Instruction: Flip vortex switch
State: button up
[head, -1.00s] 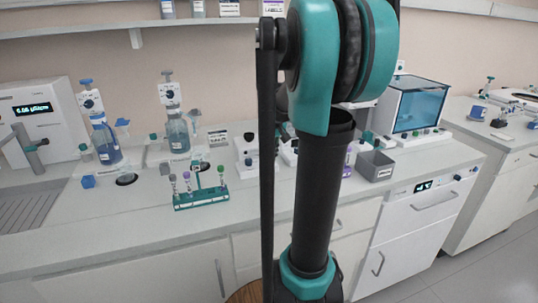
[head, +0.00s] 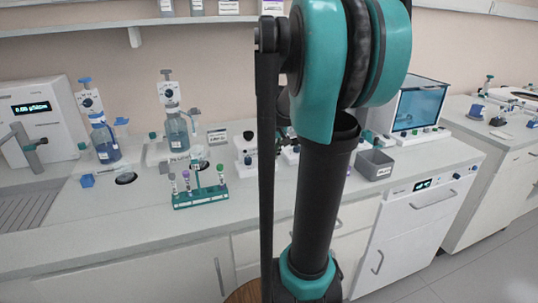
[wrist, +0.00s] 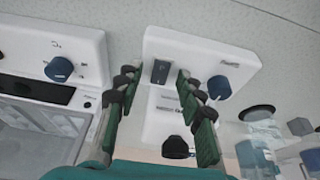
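The vortex mixer (wrist: 153,120) is a white unit in the middle of the wrist view. It has a black rocker switch (wrist: 160,72), a blue knob (wrist: 219,87) to the right of the switch, and a black cup (wrist: 175,147) on top. In the head view the white mixer (head: 246,147) stands on the counter, partly hidden by my arm. My gripper (wrist: 156,76) is open and empty, with green-and-black fingers on either side of the switch. Whether a fingertip touches the mixer cannot be told. My arm hides the gripper in the head view.
Another white device (wrist: 60,50) with a blue knob lies left in the wrist view. On the counter, a green tube rack (head: 200,197) stands in front, bottles with dispensers (head: 176,130) stand to the left, and a grey bin (head: 374,165) to the right.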

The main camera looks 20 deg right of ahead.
jog(key=v, duration=1.2)
